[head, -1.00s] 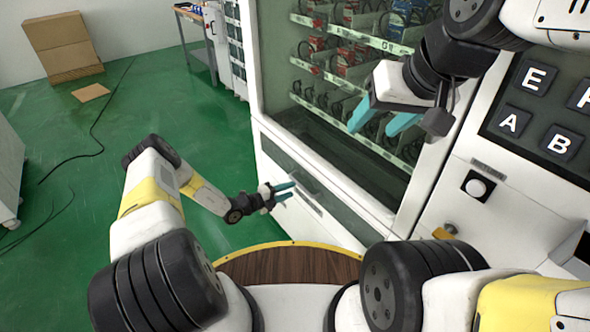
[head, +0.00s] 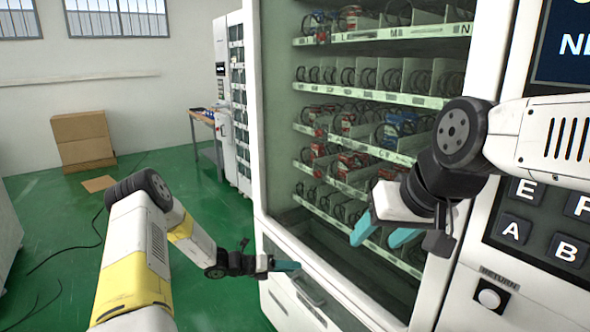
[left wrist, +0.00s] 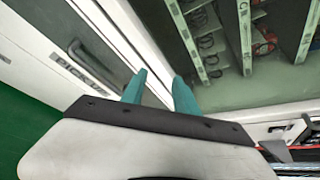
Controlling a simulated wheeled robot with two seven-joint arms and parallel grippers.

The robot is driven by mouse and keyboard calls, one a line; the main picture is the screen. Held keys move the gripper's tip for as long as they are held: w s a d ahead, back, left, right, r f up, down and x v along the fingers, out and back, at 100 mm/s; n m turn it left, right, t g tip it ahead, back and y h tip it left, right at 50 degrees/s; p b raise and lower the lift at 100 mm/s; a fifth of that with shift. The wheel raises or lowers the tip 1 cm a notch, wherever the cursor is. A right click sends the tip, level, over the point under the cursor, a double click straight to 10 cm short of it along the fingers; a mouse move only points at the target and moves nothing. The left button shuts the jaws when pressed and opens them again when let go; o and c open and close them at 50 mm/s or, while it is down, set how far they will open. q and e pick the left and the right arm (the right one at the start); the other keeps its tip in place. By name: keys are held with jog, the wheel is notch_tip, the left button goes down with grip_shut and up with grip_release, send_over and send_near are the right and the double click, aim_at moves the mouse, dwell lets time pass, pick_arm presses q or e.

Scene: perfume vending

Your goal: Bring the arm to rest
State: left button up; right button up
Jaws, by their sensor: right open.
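My left gripper (head: 288,266) is in front of the lower part of the vending machine (head: 262,120), close to the pickup door handle (head: 308,290) in the picture. In the left wrist view, its two teal fingers (left wrist: 158,74) stand apart with nothing between them. The pickup handle (left wrist: 92,62) shows there to the left of the fingers. My right gripper (head: 382,236) is open and empty, in front of the machine's lower glass. Its teal fingers point down and left. I cannot tell how far either gripper is from the machine.
The keypad (head: 545,232) and return button (head: 489,296) are at the right. Red and blue boxes sit on the machine's shelves behind glass. A cardboard box (head: 84,140) stands by the back wall. A table (head: 203,117) stands beside the machine.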

pick_arm(q)
jog(key=s+a+r+m+g+y, duration=0.1)
jog(key=s+r+m+y, duration=0.1)
jog(key=s+r+m, duration=0.35)
jog(key=s+r+m+g+y, duration=0.1)
jog(key=s+r+m, duration=0.2)
jog(key=r+m, duration=0.5)
jog(key=s+a+r+m+g+y, duration=0.15)
jog(key=s+r+m, duration=0.25)
jog(key=r, duration=0.6)
jog(key=s+a+r+m+t+y, duration=0.1)
jog(key=s+a+r+m+y, duration=0.1)
jog(key=s, duration=0.5)
jog(key=s+a+r+m+t+y, duration=0.2)
jog(key=s+a+r+m, duration=0.2)
jog(key=s+r+m, duration=0.2)
jog(key=s+a+r+m+t+y, duration=0.2)
jog(key=s+a+r+m+y, duration=0.1)
jog(key=s+m, duration=0.4)
jog(key=shift+a+v, duration=0.2)
jog(key=shift+v, duration=0.85)
